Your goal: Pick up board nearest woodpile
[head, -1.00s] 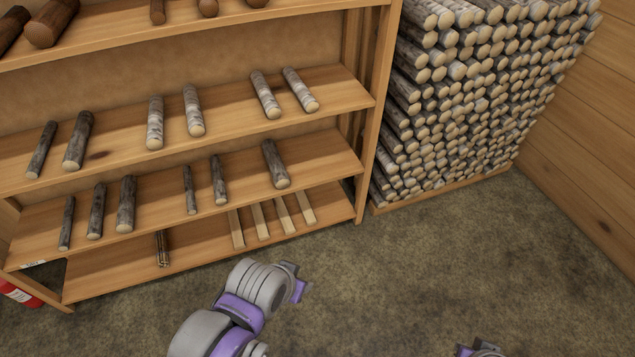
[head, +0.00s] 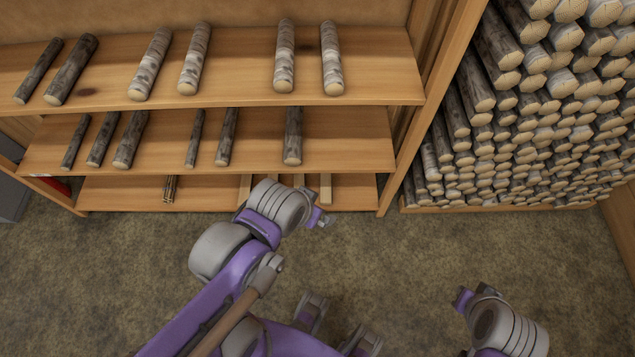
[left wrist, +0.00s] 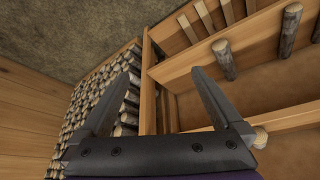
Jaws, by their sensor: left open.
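Several pale boards lie on the bottom shelf. The board nearest the woodpile (head: 326,188) is the rightmost one in the head view and the leftmost in the left wrist view (left wrist: 188,28). My left gripper (head: 323,218) is in front of the bottom shelf, close below that board in the head view. In the left wrist view its two fingers (left wrist: 164,71) are spread and empty, with the boards beyond them. My left arm hides part of the other boards. My right gripper (head: 462,299) is at the lower right over the floor; its fingers are too small to read.
The woodpile (head: 560,135) stands right of the shelf unit, past a wooden upright (head: 432,110). The middle shelf (head: 345,150) with several dark logs overhangs the boards. Open floor (head: 400,265) lies in front.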

